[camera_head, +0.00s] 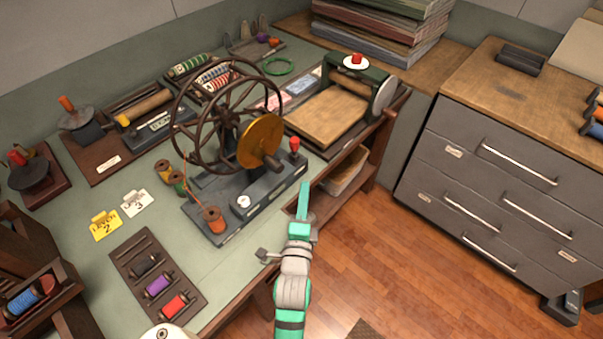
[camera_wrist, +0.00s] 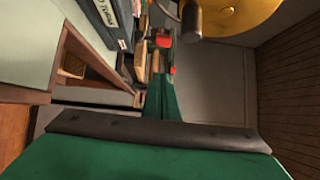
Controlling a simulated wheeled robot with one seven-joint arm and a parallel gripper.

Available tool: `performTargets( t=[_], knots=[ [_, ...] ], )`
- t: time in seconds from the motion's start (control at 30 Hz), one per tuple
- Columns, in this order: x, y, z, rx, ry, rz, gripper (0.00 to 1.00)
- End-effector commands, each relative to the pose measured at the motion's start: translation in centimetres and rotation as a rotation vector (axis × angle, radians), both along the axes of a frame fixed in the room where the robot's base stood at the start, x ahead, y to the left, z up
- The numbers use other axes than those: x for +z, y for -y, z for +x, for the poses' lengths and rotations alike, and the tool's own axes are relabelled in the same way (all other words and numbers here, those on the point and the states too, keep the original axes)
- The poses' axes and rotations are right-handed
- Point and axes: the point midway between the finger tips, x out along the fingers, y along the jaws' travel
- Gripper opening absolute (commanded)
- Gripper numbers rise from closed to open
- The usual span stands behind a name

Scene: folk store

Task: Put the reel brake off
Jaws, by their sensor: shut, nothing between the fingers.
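The reel machine stands on the bench, with a large dark spoked wheel (camera_head: 228,115), a brass disc (camera_head: 260,141) and a dark base (camera_head: 240,204). A small lever with a red knob (camera_head: 294,146), which looks like the reel brake, rises from the base's right end. My gripper (camera_head: 304,187) is shut and empty, below and slightly right of this lever in the head view, apart from it. In the wrist view, the red knob (camera_wrist: 163,40) shows just beyond my green fingers (camera_wrist: 164,88). The fingers partly hide the lever's lower part, and I cannot tell its exact tilt.
The brass disc's dark handle (camera_wrist: 192,22) hangs close to the right of the fingers. A press with a wooden bed (camera_head: 328,117) stands behind the lever. A spool tray (camera_head: 157,280) lies at front left. A grey drawer cabinet (camera_head: 490,190) is right; floor between is clear.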

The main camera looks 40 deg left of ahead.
Motion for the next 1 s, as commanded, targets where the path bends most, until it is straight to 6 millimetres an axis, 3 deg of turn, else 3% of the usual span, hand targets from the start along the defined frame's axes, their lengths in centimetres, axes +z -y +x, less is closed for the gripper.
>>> performTargets(
  t=[0.63, 0.8, 1.0],
  knots=[
    [0.3, -5.0, 8.0, 0.001, 0.003, -0.001, 0.00],
    [0.3, -7.3, 8.6, 0.002, 0.002, -0.001, 0.00],
    [0.3, -8.7, 8.9, 0.001, 0.001, -0.003, 0.00]
  ],
)
